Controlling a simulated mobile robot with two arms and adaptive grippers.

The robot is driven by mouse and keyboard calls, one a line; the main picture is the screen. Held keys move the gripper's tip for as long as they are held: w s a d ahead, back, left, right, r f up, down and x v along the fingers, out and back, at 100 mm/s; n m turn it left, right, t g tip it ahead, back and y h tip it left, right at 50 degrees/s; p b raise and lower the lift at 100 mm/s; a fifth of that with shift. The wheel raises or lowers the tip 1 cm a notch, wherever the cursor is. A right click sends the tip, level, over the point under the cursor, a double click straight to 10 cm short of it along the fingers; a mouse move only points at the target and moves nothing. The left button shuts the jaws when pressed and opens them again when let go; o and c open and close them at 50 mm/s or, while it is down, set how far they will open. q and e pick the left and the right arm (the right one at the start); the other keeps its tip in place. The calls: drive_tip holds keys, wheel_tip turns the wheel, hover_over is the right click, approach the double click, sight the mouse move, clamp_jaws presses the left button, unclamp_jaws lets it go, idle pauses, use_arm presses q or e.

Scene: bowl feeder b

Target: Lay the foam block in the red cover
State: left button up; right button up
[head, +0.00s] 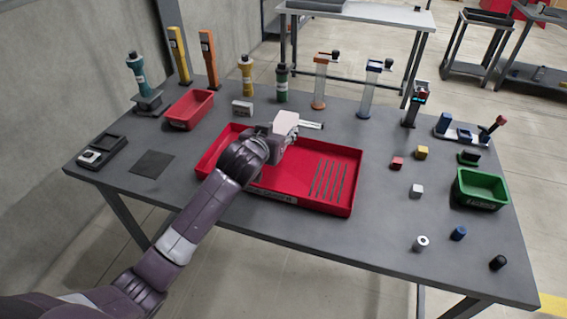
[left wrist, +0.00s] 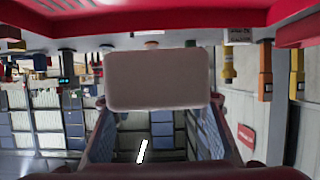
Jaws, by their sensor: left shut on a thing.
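The foam block (left wrist: 158,78) is a pale, rounded rectangular block, seen in the left wrist view between the fingers of my left gripper (head: 298,124). The gripper is shut on it. In the head view the gripper is above the far part of a large, shallow red tray, the red cover (head: 300,166), and the block is hard to tell from the pale hand. The cover's red wall also shows along the top of the left wrist view (left wrist: 290,32). My arm hides part of the cover's left side. My right gripper is not in view.
Bottles and tubes line the back. Small blocks and a green bin (head: 481,190) are at the right.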

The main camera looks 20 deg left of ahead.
use_arm(q)
hover_over(281, 168)
wheel_tip(281, 168, down, 6)
drive_tip(key=shift+f, duration=2.75)
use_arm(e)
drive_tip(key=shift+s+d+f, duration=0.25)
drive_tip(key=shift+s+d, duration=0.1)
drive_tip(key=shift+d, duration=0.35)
use_arm(q)
drive_tip(key=shift+f+b, duration=0.1)
drive_tip(key=shift+b, duration=0.2)
drive_tip(key=o, duration=0.8)
drive_tip(key=shift+o, duration=0.2)
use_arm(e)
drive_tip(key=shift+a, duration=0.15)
